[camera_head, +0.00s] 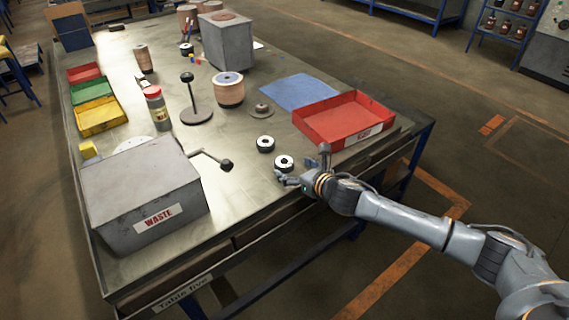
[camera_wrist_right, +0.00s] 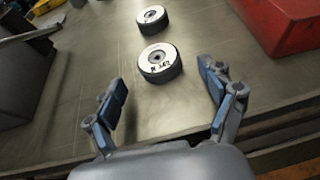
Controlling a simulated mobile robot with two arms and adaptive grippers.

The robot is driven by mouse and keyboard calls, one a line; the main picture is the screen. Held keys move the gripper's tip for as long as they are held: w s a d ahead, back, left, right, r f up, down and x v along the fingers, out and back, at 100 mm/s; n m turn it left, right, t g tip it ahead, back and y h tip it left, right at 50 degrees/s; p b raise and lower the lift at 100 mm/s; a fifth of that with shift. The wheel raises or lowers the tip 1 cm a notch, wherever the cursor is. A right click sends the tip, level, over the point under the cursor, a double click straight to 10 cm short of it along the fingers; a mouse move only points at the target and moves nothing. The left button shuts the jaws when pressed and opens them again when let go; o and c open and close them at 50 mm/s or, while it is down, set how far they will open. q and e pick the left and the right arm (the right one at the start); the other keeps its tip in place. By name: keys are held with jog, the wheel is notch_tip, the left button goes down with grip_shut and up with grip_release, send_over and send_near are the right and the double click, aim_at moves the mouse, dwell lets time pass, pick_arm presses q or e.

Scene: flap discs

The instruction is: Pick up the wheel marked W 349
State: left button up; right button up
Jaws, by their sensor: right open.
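Two black wheels with white label faces lie flat on the metal table. The nearer wheel (camera_head: 284,162) is close to the front edge; it also shows in the right wrist view (camera_wrist_right: 160,62) with a dark marking that is too small to read surely. The farther wheel (camera_head: 265,144) lies behind it, and in the right wrist view (camera_wrist_right: 152,18) its marking is unreadable. My right gripper (camera_head: 304,168) is open and empty, just short of the nearer wheel and apart from it. In the wrist view the nearer wheel lies ahead, between the directions of the two fingers. My left gripper is out of view.
A red tray (camera_head: 312,132) stands right of the wheels. A grey waste box (camera_head: 120,205) and a lever (camera_head: 212,158) are to the left. A conical disc (camera_head: 261,110), a spool (camera_head: 229,95) and a blue mat (camera_head: 300,88) lie behind.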

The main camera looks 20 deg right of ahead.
aim_at(286, 163)
jog(key=x, duration=0.4)
jog(key=shift+a+r, duration=0.1)
jog(key=shift+a, duration=0.05)
jog(key=c, duration=1.2)
jog(key=shift+c, duration=0.6)
jog(key=shift+r, duration=0.15)
